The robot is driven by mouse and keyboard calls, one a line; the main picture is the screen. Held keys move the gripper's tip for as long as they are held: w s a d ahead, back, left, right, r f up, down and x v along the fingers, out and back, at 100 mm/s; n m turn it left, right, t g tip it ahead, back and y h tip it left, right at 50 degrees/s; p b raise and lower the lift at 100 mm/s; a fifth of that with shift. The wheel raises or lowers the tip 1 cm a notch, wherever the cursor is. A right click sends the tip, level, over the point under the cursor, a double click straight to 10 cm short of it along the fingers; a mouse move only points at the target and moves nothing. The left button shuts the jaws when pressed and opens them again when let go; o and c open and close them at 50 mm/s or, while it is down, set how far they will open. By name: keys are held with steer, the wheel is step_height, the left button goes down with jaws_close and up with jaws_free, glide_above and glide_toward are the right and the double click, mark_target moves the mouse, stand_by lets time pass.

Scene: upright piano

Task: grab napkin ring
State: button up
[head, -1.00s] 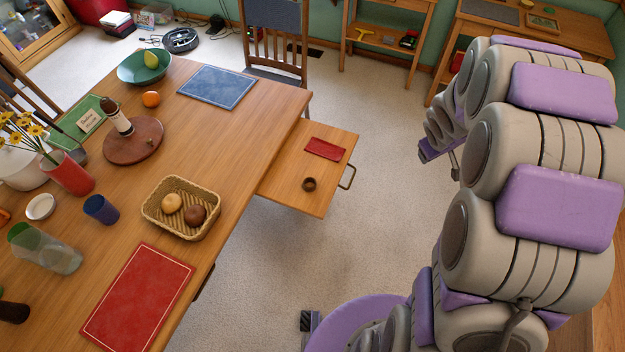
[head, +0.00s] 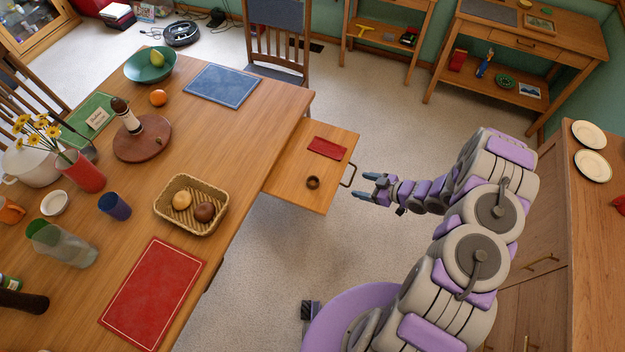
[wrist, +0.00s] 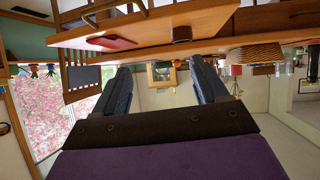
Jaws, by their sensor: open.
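The napkin ring (head: 312,182) is a small dark brown ring on the pulled-out wooden leaf (head: 285,185) at the table's right side. It also shows in the wrist view as a dark shape (wrist: 182,34), high in the picture. A folded red napkin (head: 327,147) lies behind it on the same leaf; the wrist view shows it too (wrist: 112,42). My gripper (head: 370,187) is open and empty. It is to the right of the leaf, just past the metal handle, with its fingers pointing left. In the wrist view both fingers (wrist: 160,88) are spread apart.
The table holds a wicker basket (head: 163,214) with bread, a red placemat (head: 152,292) and a blue placemat (head: 222,86). A metal handle (head: 349,176) sticks out at the leaf's right end. A chair (head: 277,45) stands behind. The floor between is clear.

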steer(key=s+a+y, duration=0.1)
steer(key=s+a, duration=0.1)
steer(key=s, duration=0.1)
steer(key=b, duration=0.1)
glide_toward(308, 180)
steer(key=shift+w+a+f, duration=0.1)
steer(key=shift+w+f, duration=0.35)
steer(key=shift+f, duration=0.05)
steer(key=shift+s+a+b+x, duration=0.15)
steer(key=shift+b+x, duration=0.15)
steer(key=shift+x, duration=1.1)
steer(key=shift+s+a+b+x, duration=0.1)
steer(key=shift+b+x, duration=0.15)
steer(key=shift+x, duration=1.15)
steer(key=shift+d+r, duration=0.15)
steer(key=shift+r, duration=0.05)
steer(key=shift+c, duration=0.3)
steer(key=shift+d+y, duration=0.15)
steer(key=shift+y, duration=0.15)
steer(key=shift+c, duration=1.4)
steer(key=c, duration=0.8)
